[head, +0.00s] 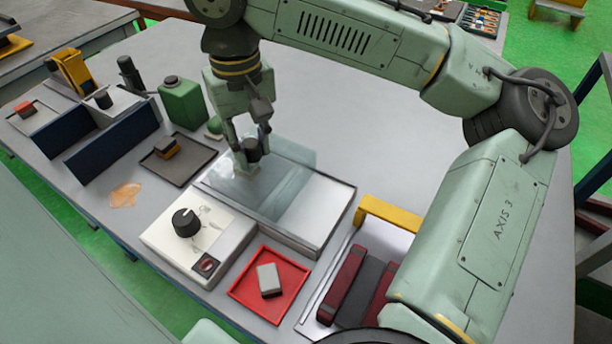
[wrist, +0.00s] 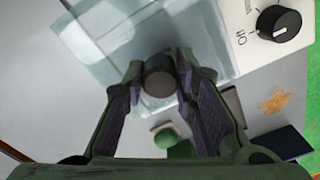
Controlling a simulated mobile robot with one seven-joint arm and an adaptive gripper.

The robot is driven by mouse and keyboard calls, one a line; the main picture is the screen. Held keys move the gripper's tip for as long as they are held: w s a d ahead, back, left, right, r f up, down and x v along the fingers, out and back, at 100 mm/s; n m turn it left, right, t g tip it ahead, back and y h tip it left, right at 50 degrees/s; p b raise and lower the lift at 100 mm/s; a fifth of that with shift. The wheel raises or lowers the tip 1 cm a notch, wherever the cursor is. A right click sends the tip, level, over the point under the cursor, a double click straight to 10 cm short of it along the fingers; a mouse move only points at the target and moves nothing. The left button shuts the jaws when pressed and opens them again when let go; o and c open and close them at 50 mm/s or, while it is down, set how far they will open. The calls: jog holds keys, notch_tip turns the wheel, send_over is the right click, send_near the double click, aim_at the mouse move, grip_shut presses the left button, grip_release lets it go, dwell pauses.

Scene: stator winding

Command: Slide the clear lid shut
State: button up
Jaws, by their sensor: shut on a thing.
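The clear lid (head: 285,190) is a flat pale-blue see-through sheet lying over the left part of a low grey metal box (head: 328,212). The right part of the box top shows bare, outside the lid. The lid's upper left part reaches past the box's back edge. My gripper (head: 250,153) is shut on the lid's dark round knob, near the lid's left end. In the wrist view the knob (wrist: 159,76) sits between my two fingertips, with the lid (wrist: 110,50) spread beyond it.
A white control box with a black dial (head: 186,222) stands close in front of the box. A red tray (head: 245,290) with a grey block lies to its right. A dark tray (head: 190,172), a green canister (head: 183,102) and blue panels (head: 95,160) stand left. The table behind is clear.

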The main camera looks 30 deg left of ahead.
jog(key=shift+s+a+p, duration=0.15)
jog(key=shift+a+p, duration=0.55)
jog(key=shift+a, duration=1.25)
jog(key=o, duration=0.8)
jog(key=shift+o, duration=0.2)
notch_tip(320, 180, up, 2)
jog(key=shift+r+p, duration=0.1)
jog(key=shift+p, duration=0.85)
jog(key=shift+r, duration=1.9)
